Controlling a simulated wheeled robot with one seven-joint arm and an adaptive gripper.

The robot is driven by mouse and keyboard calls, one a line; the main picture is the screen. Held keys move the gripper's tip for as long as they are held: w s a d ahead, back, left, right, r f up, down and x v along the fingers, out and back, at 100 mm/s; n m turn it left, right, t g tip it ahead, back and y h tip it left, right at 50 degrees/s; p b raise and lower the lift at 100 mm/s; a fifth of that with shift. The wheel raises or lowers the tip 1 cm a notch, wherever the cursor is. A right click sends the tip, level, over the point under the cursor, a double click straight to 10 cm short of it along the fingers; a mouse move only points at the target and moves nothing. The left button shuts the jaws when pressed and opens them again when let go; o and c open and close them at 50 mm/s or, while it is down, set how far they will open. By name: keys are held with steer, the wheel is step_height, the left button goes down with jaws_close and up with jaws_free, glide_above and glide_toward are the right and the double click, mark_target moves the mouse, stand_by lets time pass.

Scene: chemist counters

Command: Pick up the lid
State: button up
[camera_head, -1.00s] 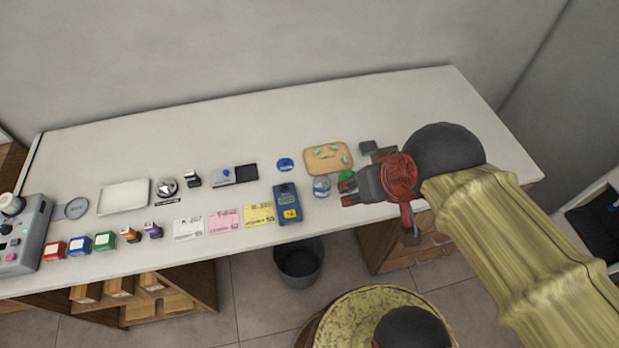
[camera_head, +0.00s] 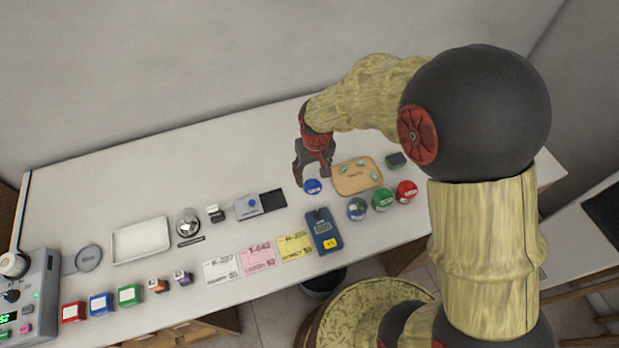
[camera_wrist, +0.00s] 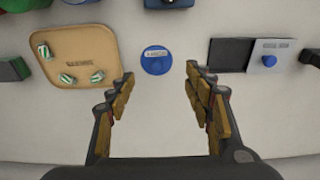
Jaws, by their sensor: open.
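The lid (camera_head: 312,187) is a small flat blue disc with a pale label, lying on the white counter left of the wooden tray. In the wrist view the blue lid (camera_wrist: 156,60) lies ahead of the fingertips, centred between the two fingers. My gripper (camera_head: 312,172) is over the counter just behind the lid, pointing down. In the wrist view my gripper (camera_wrist: 158,75) is open and empty, with its fingers wide apart on either side. I cannot tell its exact height above the counter.
A wooden tray (camera_head: 344,187) with several small capsules is beside the lid. Round jars, one with a red lid (camera_head: 405,191), stand in front of the tray. A grey unit with a dark recess (camera_wrist: 231,52) and a blue phone-like device (camera_head: 323,231) are close. The back counter is clear.

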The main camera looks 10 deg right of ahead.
mark_target(313, 184)
steer(key=shift+s+d+f, duration=0.1)
steer(key=shift+f, duration=0.25)
steer(key=shift+w+f+b, duration=0.15)
steer(key=shift+w+f, duration=0.05)
steer(key=shift+f, duration=0.4)
steer(key=shift+w+f+b, duration=0.15)
steer(key=shift+f, duration=0.65)
steer(key=f, duration=0.2)
steer(key=f+b, duration=0.1)
steer(key=f, duration=0.1)
steer(key=shift+w+d, duration=0.1)
steer(key=shift+w, duration=0.3)
steer(key=c, duration=0.3)
steer(key=shift+s+f, duration=0.1)
jaws_close()
